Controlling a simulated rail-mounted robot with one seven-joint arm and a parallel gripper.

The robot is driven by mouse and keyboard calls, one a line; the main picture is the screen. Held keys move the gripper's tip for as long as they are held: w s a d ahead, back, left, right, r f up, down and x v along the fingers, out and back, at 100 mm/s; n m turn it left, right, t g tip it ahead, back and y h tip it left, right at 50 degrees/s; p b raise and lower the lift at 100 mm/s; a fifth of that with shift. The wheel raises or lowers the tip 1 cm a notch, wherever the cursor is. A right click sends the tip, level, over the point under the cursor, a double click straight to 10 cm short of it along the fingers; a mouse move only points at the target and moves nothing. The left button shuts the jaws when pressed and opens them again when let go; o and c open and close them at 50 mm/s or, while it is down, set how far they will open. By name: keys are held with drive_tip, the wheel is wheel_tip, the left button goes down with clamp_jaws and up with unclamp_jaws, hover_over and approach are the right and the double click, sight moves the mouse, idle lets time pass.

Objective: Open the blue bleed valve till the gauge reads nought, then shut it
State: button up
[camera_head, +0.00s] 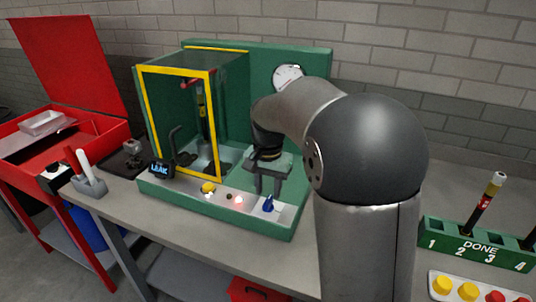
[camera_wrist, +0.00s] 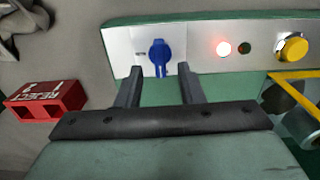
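The blue bleed valve (camera_head: 268,204) sits at the right end of the green test rig's front panel. It also shows in the wrist view (camera_wrist: 159,54), with its narrow tail pointing down in that picture. My gripper (camera_head: 268,193) is open just above the valve, fingers pointing down. In the wrist view my gripper (camera_wrist: 159,74) has one finger on each side of the valve's line, with clear gaps and nothing held. The round white gauge (camera_head: 287,77) is on the rig's green back wall. My arm overlaps its lower edge, and its reading is too small to tell.
The panel also holds a lit red lamp (camera_wrist: 223,49), a dark lamp (camera_wrist: 244,49) and a yellow button (camera_wrist: 292,47). A yellow-framed guard (camera_head: 212,125) and a "LEAK" display (camera_head: 160,170) stand left. A red reject block (camera_wrist: 45,101) and green "DONE" rack (camera_head: 475,247) are nearby.

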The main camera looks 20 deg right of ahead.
sight(268, 199)
wheel_tip(268, 199, up, 14)
idle(0.3)
drive_tip(key=s+f+n, duration=0.3)
drive_tip(key=s+f, duration=0.6)
drive_tip(key=s, duration=0.3)
drive_tip(key=s+f+n, duration=0.4)
drive_tip(key=s+f, duration=0.5)
drive_tip(key=s, duration=0.4)
drive_tip(key=shift+s+a, duration=0.2)
drive_tip(key=shift+a, duration=0.15)
drive_tip(key=shift+c, duration=0.5)
